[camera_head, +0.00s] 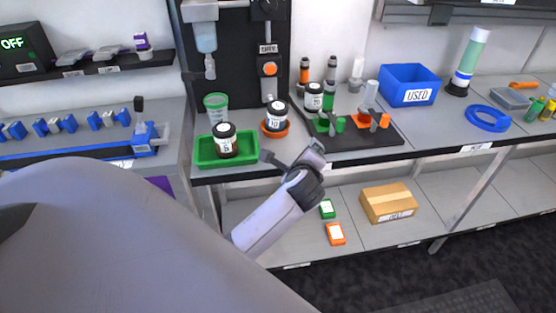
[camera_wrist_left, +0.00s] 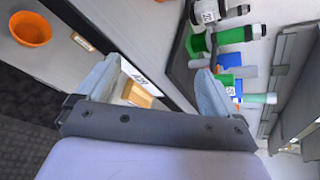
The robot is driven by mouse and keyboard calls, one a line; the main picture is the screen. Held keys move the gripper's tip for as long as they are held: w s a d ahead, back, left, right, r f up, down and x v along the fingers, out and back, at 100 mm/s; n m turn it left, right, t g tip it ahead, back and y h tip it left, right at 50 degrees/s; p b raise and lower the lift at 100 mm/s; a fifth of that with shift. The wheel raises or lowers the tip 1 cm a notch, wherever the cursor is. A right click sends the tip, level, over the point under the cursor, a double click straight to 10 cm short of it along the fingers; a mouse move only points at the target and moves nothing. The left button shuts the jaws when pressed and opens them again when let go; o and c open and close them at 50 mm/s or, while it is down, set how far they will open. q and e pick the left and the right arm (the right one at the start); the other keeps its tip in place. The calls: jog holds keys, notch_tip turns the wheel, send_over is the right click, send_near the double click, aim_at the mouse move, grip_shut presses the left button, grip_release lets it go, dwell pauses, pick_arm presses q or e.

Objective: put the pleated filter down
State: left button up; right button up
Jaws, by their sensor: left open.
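My left gripper (camera_head: 291,154) is open with nothing between its fingers, just in front of the bench edge. In the left wrist view its two fingers (camera_wrist_left: 160,75) are spread wide apart. I cannot pick out a pleated filter with certainty. A taller white and green cylinder (camera_head: 472,58) with a black base stands farther right. My right gripper is not in view.
A green tray (camera_head: 203,150) holds a jar (camera_head: 226,139); another jar (camera_head: 277,114) sits in an orange dish. A blue USED bin (camera_head: 410,82) and blue ring (camera_head: 487,118) stand at right. A cardboard box (camera_head: 388,202) is on the lower shelf.

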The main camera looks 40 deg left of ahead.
pick_arm(q)
jog(key=s+d+f+n+h, duration=0.4)
jog(key=s+f+n, duration=0.3)
jog(key=s, duration=0.5)
jog(key=s+d+f+n+h, duration=0.5)
jog(key=s+d+f+n, duration=0.2)
jog(key=s+n, duration=0.2)
jog(key=s, duration=0.2)
jog(key=shift+s+d+f, duration=0.2)
jog(key=shift+s+f, duration=0.1)
jog(key=shift+s, duration=0.1)
jog(key=shift+s+a, duration=0.1)
jog(key=shift+a, duration=0.05)
